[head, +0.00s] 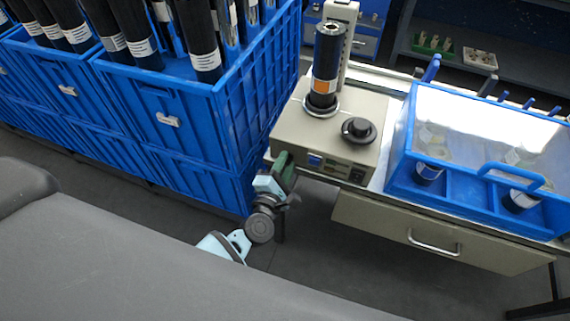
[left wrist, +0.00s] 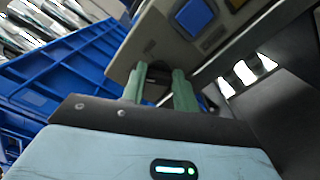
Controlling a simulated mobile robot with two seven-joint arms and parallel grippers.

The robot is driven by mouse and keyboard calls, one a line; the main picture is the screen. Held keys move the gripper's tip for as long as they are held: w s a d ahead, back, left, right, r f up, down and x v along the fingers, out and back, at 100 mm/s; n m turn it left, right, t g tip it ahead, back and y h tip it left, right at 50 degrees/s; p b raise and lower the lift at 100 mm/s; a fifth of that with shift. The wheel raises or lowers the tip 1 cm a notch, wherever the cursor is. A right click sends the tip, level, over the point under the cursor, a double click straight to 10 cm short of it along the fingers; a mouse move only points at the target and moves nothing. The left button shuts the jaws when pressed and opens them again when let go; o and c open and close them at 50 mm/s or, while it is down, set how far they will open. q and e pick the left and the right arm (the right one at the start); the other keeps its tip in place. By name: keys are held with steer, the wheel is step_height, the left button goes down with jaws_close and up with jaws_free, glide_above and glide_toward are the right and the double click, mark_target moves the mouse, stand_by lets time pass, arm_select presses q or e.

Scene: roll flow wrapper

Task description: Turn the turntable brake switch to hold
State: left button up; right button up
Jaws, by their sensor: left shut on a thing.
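The beige flow wrapper machine (head: 300,128) stands on the bench with a dark roll (head: 326,65) upright on its round turntable (head: 320,108). My left gripper (head: 284,165) is at the left end of the machine's front face, its green fingers against it. In the left wrist view the fingers (left wrist: 160,88) are closed around a small dark part (left wrist: 158,72) on the beige face, apparently the brake switch. The fingers hide most of it, so its setting cannot be read. A blue rocker (head: 314,160) sits to the right; it also shows in the left wrist view (left wrist: 195,14). My right gripper is out of view.
Blue crates (head: 185,125) of dark rolls stand close on the left. A black round knob (head: 358,130) is on the machine's top. A clear-lidded blue case (head: 400,180) stands to its right. A drawer (head: 440,245) is below the bench.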

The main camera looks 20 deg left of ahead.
arm_select(q)
steer(key=m+p, duration=0.1)
steer(key=m, duration=0.3)
steer(key=shift+m, duration=0.3)
steer(key=m+p, duration=0.1)
steer(key=m, duration=0.3)
steer(key=shift+f+m, duration=0.15)
steer(key=shift+m, duration=0.25)
steer(key=shift+f+m, duration=0.1)
steer(key=shift+m, duration=0.9)
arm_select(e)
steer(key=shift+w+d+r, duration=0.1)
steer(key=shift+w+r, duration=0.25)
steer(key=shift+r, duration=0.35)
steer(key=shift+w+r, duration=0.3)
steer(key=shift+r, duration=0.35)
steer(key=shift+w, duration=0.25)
arm_select(q)
steer(key=o, duration=0.7)
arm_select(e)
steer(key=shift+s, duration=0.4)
